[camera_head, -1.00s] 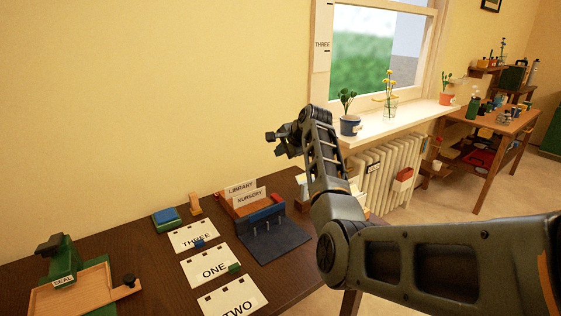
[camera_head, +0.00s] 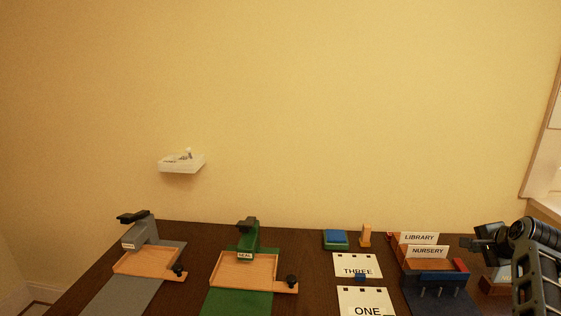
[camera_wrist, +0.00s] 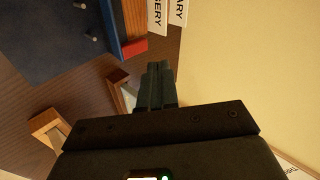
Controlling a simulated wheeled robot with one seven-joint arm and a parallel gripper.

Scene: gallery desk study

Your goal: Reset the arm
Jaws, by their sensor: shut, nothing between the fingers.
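My gripper (camera_head: 475,243) is at the right edge of the head view, above the right part of the dark desk (camera_head: 306,243). It is beside the card holder with the LIBRARY card (camera_head: 419,238) and the NURSERY card (camera_head: 428,252). In the wrist view its fingers (camera_wrist: 157,72) are together with nothing between them.
A grey press (camera_head: 143,233) and a green SEAL press (camera_head: 247,240) stand on the left half. Cards THREE (camera_head: 356,264) and ONE (camera_head: 366,301), a blue-green pad (camera_head: 335,238) and a wooden peg (camera_head: 365,235) lie between. A white shelf (camera_head: 182,163) hangs on the wall.

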